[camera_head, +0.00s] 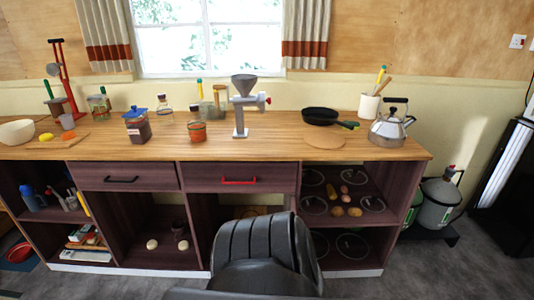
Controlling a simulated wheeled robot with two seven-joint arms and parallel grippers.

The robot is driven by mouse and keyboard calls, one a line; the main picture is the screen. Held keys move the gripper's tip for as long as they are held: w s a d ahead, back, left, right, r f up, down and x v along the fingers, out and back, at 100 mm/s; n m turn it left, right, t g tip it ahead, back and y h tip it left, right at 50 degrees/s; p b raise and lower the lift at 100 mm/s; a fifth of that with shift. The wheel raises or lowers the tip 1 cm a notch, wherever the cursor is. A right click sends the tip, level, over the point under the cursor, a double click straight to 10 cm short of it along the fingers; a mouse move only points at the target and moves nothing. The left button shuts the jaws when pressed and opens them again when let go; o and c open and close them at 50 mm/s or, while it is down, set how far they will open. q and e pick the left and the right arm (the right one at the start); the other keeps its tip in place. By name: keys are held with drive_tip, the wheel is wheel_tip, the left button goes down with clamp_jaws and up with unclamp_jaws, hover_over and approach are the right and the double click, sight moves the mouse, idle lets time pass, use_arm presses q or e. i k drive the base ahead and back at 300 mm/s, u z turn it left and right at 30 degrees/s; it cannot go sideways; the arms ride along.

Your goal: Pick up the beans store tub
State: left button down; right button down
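A clear tub with a blue lid and dark reddish-brown contents (137,128) stands upright on the wooden counter, left of centre. It looks most like the beans store tub, but no label is readable. A smaller jar with orange-red bands (197,128) stands to its right. A clear glass jar (166,116) stands behind and between them. Neither of my grippers is in view, and nothing is seen touching the tub.
A grinder (240,105) stands mid-counter. A black pan (320,116), round board (325,142) and kettle (391,124) are at right. A bowl (17,132) and red stand (68,80) are at left. The counter front before the tub is clear.

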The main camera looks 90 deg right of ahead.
sight(139, 130)
drive_tip(key=k, duration=0.9)
drive_tip(key=z, duration=2.4)
drive_tip(key=i, duration=0.5)
drive_tip(key=u, duration=0.05)
